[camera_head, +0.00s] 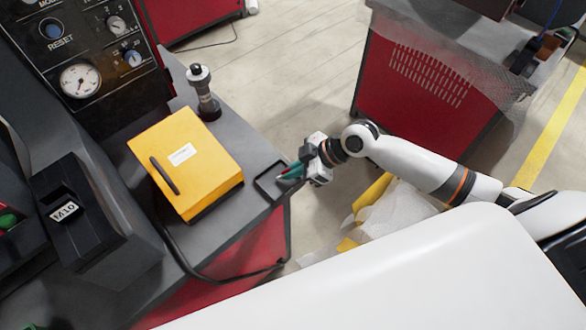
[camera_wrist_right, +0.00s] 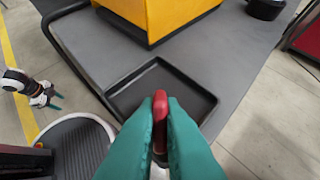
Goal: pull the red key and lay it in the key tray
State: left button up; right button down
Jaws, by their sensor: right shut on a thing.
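The red key (camera_wrist_right: 160,104) is pinched between the green fingertips of my right gripper (camera_wrist_right: 160,122) in the right wrist view. Its lower part is hidden between the fingers. The black key tray (camera_wrist_right: 118,100) lies just beyond it on the bench corner, with no other key seen in its visible part. In the head view the tray (camera_head: 262,190) sits at the bench's right corner, with my right gripper (camera_head: 291,171) over its right side. The key cannot be made out there. My left gripper (camera_wrist_right: 54,100) shows small at the left of the wrist view, apparently open and empty, away from the tray.
A yellow box (camera_head: 190,150) with a dark handle stands on the bench beside the tray. The panel with gauge and switches (camera_head: 90,65) is at back left. Open floor lies beyond the bench's right edge.

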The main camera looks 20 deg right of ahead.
jog(key=shift+f, duration=0.35)
jog(key=c, duration=1.5)
grip_release()
jog(key=shift+r, duration=0.1)
jog(key=b+v, duration=0.1)
jog(key=v, duration=1.1)
jog(key=shift+b, duration=0.3)
